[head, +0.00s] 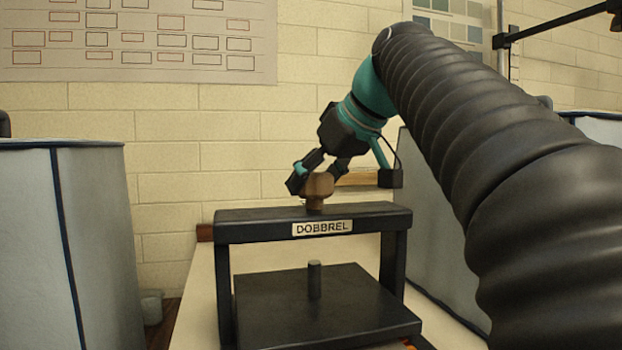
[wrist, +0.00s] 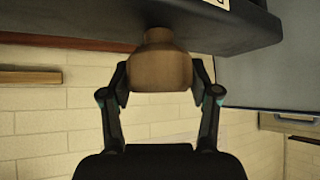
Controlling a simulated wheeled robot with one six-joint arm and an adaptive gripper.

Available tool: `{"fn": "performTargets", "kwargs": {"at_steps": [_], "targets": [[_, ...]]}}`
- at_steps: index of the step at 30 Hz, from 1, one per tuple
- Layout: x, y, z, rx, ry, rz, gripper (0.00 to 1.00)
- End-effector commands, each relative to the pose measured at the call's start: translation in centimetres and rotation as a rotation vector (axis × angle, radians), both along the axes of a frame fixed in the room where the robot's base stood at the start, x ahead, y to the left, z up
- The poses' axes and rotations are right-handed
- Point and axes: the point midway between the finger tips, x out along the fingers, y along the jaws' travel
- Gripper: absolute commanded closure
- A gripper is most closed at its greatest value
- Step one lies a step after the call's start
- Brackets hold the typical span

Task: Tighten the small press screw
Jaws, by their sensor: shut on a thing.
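The small press is a black frame (head: 260,229) with a nameplate reading DOBBREL (head: 322,227). Its screw has a brown knob (head: 318,187) on top of the crossbar, and the knob also fills the middle of the wrist view (wrist: 160,65). Below the crossbar, the lower end of the screw (head: 315,280) stands at the black pressing plate (head: 290,306); I cannot tell whether it presses on it. My gripper (head: 318,180) is shut on the knob from above, one finger on each side, as the wrist view (wrist: 161,84) also shows.
The press stands on a pale table top (head: 195,320). Grey panels stand at the left (head: 60,240) and at the right behind the press (head: 440,240). A brick wall (head: 230,120) is behind. A wooden strip (head: 358,178) shows behind my gripper.

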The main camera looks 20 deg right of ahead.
Motion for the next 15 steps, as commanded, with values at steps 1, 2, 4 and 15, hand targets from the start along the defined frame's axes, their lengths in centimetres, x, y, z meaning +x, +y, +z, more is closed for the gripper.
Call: {"fn": "performTargets", "kwargs": {"at_steps": [1,2,4,15], "targets": [[-0.07,0.17,-0.03,-0.001,0.002,-0.031,0.73],[-0.09,0.17,-0.04,-0.001,0.003,-0.054,0.73],[-0.11,0.19,0.02,-0.001,0.002,-0.106,0.73],[-0.03,0.14,-0.04,-0.001,0.004,-0.326,0.73]]}}
